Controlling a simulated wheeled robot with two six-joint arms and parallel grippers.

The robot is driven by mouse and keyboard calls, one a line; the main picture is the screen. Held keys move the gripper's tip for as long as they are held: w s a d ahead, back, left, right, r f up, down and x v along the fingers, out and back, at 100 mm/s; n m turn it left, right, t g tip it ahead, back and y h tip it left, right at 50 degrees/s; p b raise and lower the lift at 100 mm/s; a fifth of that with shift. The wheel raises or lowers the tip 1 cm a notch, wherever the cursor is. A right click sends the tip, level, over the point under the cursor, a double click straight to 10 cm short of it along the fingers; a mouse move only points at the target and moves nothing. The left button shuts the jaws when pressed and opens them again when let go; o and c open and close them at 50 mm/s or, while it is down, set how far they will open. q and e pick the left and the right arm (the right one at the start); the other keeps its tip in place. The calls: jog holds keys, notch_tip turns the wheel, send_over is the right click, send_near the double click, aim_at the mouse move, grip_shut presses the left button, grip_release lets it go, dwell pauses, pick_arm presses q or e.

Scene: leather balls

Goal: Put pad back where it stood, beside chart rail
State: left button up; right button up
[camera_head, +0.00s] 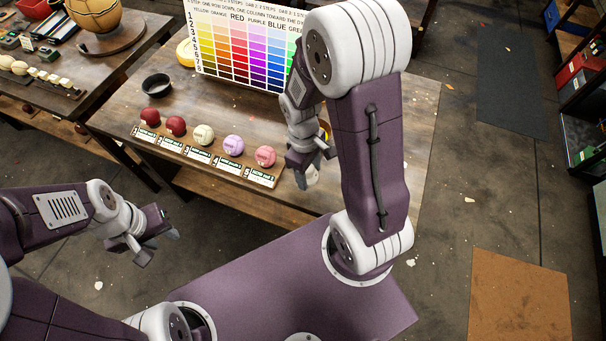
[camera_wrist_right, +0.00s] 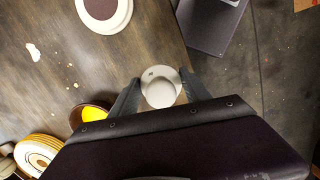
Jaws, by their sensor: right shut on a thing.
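My right gripper (camera_head: 309,168) is shut on a small pale pad (camera_wrist_right: 161,88), a whitish round knob-like piece seen between the fingers (camera_wrist_right: 157,95) in the right wrist view. In the head view, the pad (camera_head: 312,176) shows only as a pale bit below the fingers, near the table's front edge. The colour chart (camera_head: 245,45) stands upright at the back of the table; its lower right is hidden behind my right arm. I cannot make out a separate chart rail. My left gripper (camera_head: 152,243) is empty and open, in front of the table.
A labelled rack (camera_head: 205,158) with several coloured balls lies along the table's front edge. A black dish (camera_head: 156,85) stands at left. The wrist view shows a yellow-lined bowl (camera_wrist_right: 91,114), stacked discs (camera_wrist_right: 38,152) and a white-rimmed round piece (camera_wrist_right: 105,12). Bare wood lies between them.

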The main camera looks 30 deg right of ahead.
jog(key=shift+w+a+f, duration=0.15)
jog(key=shift+w+f, duration=0.25)
jog(key=shift+w, duration=0.2)
jog(key=shift+w+a+f, duration=0.15)
jog(key=shift+w+f, duration=0.2)
jog(key=shift+w, duration=0.2)
notch_tip(320, 180, down, 4)
jog(key=shift+s+r+b, duration=0.15)
jog(key=shift+r+b, duration=0.05)
jog(key=shift+b, duration=0.15)
jog(key=shift+f, duration=0.2)
jog(key=shift+f, duration=0.15)
jog(key=o, duration=1.2)
